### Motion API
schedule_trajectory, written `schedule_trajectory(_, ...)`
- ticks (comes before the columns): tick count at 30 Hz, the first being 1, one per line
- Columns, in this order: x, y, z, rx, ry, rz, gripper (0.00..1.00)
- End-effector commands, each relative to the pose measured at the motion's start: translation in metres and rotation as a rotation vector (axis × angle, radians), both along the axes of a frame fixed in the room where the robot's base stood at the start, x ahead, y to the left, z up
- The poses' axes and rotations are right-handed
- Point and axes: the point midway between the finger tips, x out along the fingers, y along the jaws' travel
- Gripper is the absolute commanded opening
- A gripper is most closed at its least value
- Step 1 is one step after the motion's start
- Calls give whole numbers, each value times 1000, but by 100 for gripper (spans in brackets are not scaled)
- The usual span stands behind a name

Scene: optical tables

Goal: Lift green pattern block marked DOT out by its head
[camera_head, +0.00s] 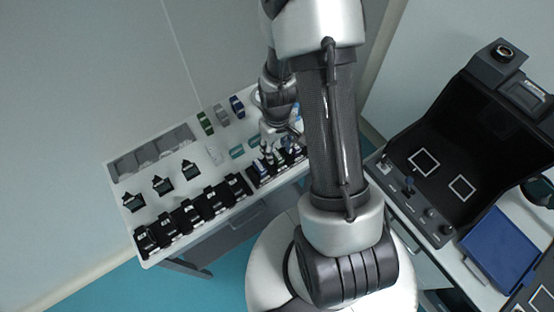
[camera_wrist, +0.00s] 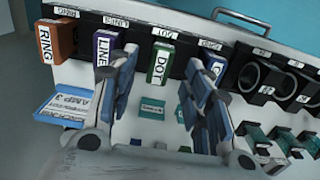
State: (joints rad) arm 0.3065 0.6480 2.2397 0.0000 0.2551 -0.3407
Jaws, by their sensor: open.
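The green block marked DOT (camera_wrist: 161,64) stands in a black rack in the wrist view, its white label facing the camera. It sits in its slot between the purple block marked LINE (camera_wrist: 104,50) and a blue block (camera_wrist: 193,70) that is partly hidden. My gripper (camera_wrist: 167,80) is open, with one finger to the left of the DOT block and one to the right. I see no contact with the block. In the head view my gripper (camera_head: 272,152) is over the rack at the table's right part, and the blocks there are too small to tell apart.
An orange block marked RING (camera_wrist: 57,42) stands at the rack's left end. Black holders with round openings (camera_wrist: 260,80) are to the right. In the head view, a grey tray (camera_head: 150,155) and several black holders (camera_head: 192,213) occupy the white table.

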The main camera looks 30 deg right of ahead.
Motion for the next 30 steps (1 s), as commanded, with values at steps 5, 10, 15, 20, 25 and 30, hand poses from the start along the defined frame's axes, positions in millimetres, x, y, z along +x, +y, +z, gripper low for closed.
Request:
schedule_trajectory(5, 0, 0, -21, -1, 0, 0, 45)
schedule_trajectory(10, 1, 0, -22, -2, -2, 0, 45)
schedule_trajectory(15, 0, 0, -22, -1, -2, 0, 40)
schedule_trajectory(20, 0, 0, -22, -1, -2, 0, 29)
schedule_trajectory(25, 0, 0, -22, -1, -2, 0, 18)
schedule_trajectory(30, 0, 0, -22, -1, -2, 0, 6)
